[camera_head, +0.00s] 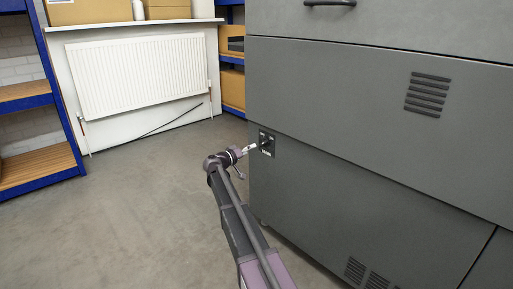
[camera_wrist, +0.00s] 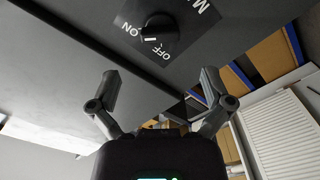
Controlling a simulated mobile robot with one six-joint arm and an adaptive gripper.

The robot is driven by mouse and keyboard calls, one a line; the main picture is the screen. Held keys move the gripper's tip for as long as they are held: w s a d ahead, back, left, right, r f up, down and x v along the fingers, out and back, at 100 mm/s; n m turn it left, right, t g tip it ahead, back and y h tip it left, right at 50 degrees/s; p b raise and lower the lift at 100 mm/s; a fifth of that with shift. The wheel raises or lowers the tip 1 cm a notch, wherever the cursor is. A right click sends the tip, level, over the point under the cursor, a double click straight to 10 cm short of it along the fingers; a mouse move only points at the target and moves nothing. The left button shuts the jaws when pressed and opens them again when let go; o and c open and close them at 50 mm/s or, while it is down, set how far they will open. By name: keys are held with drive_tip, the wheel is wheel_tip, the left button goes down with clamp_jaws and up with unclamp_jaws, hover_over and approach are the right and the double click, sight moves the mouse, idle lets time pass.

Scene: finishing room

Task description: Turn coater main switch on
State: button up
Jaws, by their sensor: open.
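The coater (camera_head: 345,160) is a large grey cabinet filling the right of the head view. Its main switch (camera_head: 266,141) is on a small dark plate at the cabinet's left edge. In the wrist view the switch is a black rotary knob (camera_wrist: 163,30) with a white mark and the labels ON and OFF. The mark points between the two labels; I cannot tell which it is set to. My gripper (camera_head: 251,148) is right in front of the plate. In the wrist view its two fingers (camera_wrist: 161,82) are spread, with nothing between them, and the knob is beyond the tips.
A white radiator (camera_head: 137,76) is on the back wall, with cardboard boxes (camera_head: 75,12) on the ledge above. Blue-framed shelves (camera_head: 38,100) stand at the left, and more (camera_head: 233,75) behind the coater. The grey floor (camera_head: 130,200) at the left is clear.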

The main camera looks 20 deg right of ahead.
drive_tip(key=shift+v, duration=1.9)
drive_tip(key=s+a+f+n+g+y+p, duration=0.1)
drive_tip(key=s+a+f+y+p, duration=0.15)
drive_tip(key=s, duration=0.45)
drive_tip(key=s+a+f+g+y+p, duration=0.1)
drive_tip(key=s+g+y+p, duration=0.15)
drive_tip(key=s, duration=0.45)
drive_tip(key=s+a+f+n+g+y+p, duration=0.1)
drive_tip(key=s+f+y+p, duration=0.2)
drive_tip(key=s, duration=0.4)
drive_tip(key=s+a+r+n+g+y+p, duration=0.1)
drive_tip(key=s+a+r+n+y+p, duration=0.1)
drive_tip(key=s+a+y+p, duration=0.45)
drive_tip(key=s+a+r+n+g+y+p, duration=0.1)
drive_tip(key=s+a+y, duration=0.2)
drive_tip(key=s+a, duration=0.5)
wheel_tip(320, 180, up, 37)
drive_tip(key=s+d+p, duration=0.2)
drive_tip(key=p, duration=3.5)
drive_tip(key=shift+r, duration=0.15)
